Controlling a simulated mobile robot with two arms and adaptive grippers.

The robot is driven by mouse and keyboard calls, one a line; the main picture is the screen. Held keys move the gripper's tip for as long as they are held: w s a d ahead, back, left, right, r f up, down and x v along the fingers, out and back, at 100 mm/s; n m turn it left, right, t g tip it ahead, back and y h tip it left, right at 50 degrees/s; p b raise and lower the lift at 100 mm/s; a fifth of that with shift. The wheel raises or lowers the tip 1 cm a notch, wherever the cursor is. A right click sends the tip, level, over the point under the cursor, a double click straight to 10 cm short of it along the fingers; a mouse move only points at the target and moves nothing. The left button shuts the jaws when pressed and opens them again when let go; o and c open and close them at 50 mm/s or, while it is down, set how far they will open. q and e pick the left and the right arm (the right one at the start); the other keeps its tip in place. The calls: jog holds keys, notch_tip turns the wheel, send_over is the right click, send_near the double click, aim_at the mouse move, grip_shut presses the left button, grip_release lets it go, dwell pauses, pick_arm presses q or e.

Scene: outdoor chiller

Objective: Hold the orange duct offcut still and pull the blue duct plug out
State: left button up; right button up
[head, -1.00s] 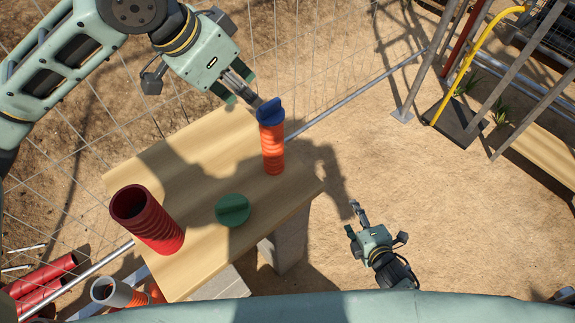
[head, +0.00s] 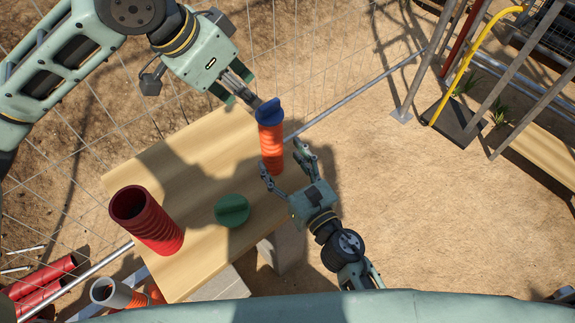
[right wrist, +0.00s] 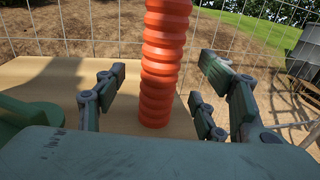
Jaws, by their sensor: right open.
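The orange duct offcut (head: 271,150), a ribbed tube, stands upright near the far right edge of the wooden board. The blue duct plug (head: 269,112) sits in its top end. My left gripper (head: 254,98) reaches down from the upper left, its tips right at the plug; whether they grip it is unclear. My right gripper (head: 281,158) is open at the near side of the offcut. In the right wrist view the offcut (right wrist: 163,60) rises between the spread fingers (right wrist: 165,85), with gaps visible on both sides; the plug is out of that view.
A dark red ribbed duct (head: 150,222) and a green plug (head: 232,210) stand on the wooden board (head: 185,170). A wire fence (head: 310,60) runs behind. Sandy ground at right is open.

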aim_at(271, 145)
jog(key=shift+x, duration=3.05)
jog(key=shift+c, duration=0.5)
grip_shut()
